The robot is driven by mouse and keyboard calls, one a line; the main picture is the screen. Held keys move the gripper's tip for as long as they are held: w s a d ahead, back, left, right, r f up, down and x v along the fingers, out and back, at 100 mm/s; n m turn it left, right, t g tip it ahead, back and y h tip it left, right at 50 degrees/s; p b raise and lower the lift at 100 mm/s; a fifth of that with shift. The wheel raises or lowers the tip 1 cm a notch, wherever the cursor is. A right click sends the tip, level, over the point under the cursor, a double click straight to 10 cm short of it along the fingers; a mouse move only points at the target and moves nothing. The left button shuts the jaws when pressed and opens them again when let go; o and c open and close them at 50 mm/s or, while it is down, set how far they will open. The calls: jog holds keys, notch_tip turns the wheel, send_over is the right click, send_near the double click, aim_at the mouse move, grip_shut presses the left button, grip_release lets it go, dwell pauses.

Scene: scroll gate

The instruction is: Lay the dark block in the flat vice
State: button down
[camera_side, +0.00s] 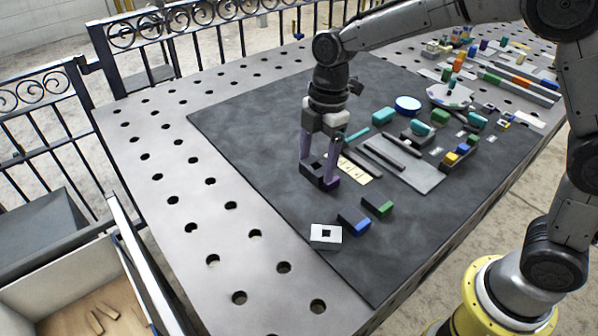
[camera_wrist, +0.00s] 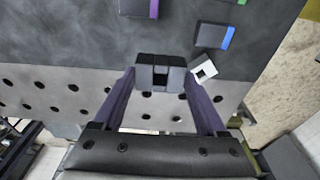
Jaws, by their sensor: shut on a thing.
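My gripper (camera_side: 320,163) points down over the dark mat and is shut on the dark block (camera_side: 318,180). The block has a notch or hole in its middle. In the wrist view the dark block (camera_wrist: 160,62) sits between the purple fingers of my gripper (camera_wrist: 161,78). Whether it touches the mat or hangs just above it, I cannot tell. What looks like the flat vice (camera_side: 425,177) is a grey plate with long dark bars on it, to the right of my gripper. The block is apart from it.
A pale yellow strip (camera_side: 357,172) lies between my gripper and the grey plate. A white square with a hole (camera_side: 326,236), a blue-ended block (camera_side: 354,222) and a green-ended block (camera_side: 378,207) lie nearer the front. Several coloured parts crowd the mat's far right. The mat's left is clear.

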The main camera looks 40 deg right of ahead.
jog(key=s+d+r+n, duration=0.2)
jog(key=s+d+r, duration=0.2)
jog(key=s, duration=0.5)
jog(key=s+d+m, duration=0.1)
jog(key=s+d, duration=0.1)
jog(key=d, duration=0.7)
jog(key=s+d+m, duration=0.1)
jog(key=s+d, duration=0.1)
jog(key=d, duration=0.8)
send_over(393, 154)
jog(key=s, duration=0.1)
notch_tip(393, 154, down, 8)
jog(key=shift+r, duration=0.1)
jog(key=shift+w+d+f, duration=0.2)
jog(key=shift+w+f, duration=0.25)
jog(key=shift+f, duration=0.2)
jog(key=shift+w+f, duration=0.1)
jog(key=shift+f, duration=1.5)
jog(key=shift+f, duration=0.15)
